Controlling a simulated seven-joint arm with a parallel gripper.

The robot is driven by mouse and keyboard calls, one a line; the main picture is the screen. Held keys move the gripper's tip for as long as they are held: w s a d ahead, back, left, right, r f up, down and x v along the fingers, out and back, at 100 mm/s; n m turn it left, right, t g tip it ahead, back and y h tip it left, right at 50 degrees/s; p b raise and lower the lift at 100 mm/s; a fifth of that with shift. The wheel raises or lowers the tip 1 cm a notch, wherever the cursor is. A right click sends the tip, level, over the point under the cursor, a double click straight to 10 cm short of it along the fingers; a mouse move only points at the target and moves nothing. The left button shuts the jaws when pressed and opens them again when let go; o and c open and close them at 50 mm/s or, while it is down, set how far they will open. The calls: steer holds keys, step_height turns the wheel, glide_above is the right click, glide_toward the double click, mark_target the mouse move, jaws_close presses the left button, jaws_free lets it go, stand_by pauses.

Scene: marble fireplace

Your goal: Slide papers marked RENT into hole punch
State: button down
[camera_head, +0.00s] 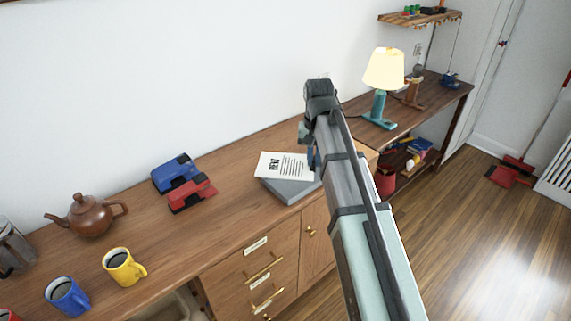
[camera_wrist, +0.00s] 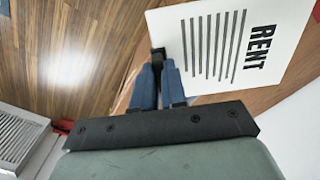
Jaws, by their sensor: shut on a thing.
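White papers marked RENT (camera_head: 280,165) lie over a grey slab (camera_head: 292,190) on the wooden counter. The papers also show in the wrist view (camera_wrist: 265,75), with the word RENT and several printed lines. My gripper (camera_wrist: 158,62) is shut on the papers' edge. In the head view my gripper (camera_head: 312,158) is at the papers' right side, and my arm partly hides it. A blue hole punch (camera_head: 174,170) and a red hole punch (camera_head: 193,197) sit side by side on the counter, left of the papers.
A brown teapot (camera_head: 88,214), a yellow mug (camera_head: 121,266) and a blue mug (camera_head: 66,297) stand at the counter's left. A lit lamp (camera_head: 380,85) stands on a desk to the right. The counter between the papers and the punches is clear.

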steer(key=w+d+r+m, duration=0.1)
steer(key=w+d+r, duration=0.1)
steer(key=w+d, duration=0.45)
steer(key=w+a+f+n, duration=0.1)
steer(key=w+a+n, duration=0.1)
steer(key=w+a, duration=0.3)
steer(key=w+a+f+n, duration=0.3)
steer(key=w+a, duration=0.1)
steer(key=a, duration=0.6)
steer(key=w+a+f+n, duration=0.25)
steer(key=w+a, duration=0.25)
steer(key=a, duration=0.5)
steer(key=w+a+f+n, duration=0.3)
steer(key=w+a, duration=0.1)
steer(key=a, duration=0.7)
steer(key=shift+w+d+f, duration=0.1)
steer(key=shift+f, duration=1.2)
steer(key=shift+d+f, duration=0.1)
steer(key=shift+f, duration=1.15)
steer(key=shift+s+a+f, duration=0.25)
steer(key=shift+s+a, duration=0.1)
steer(key=shift+s+a, duration=1.9)
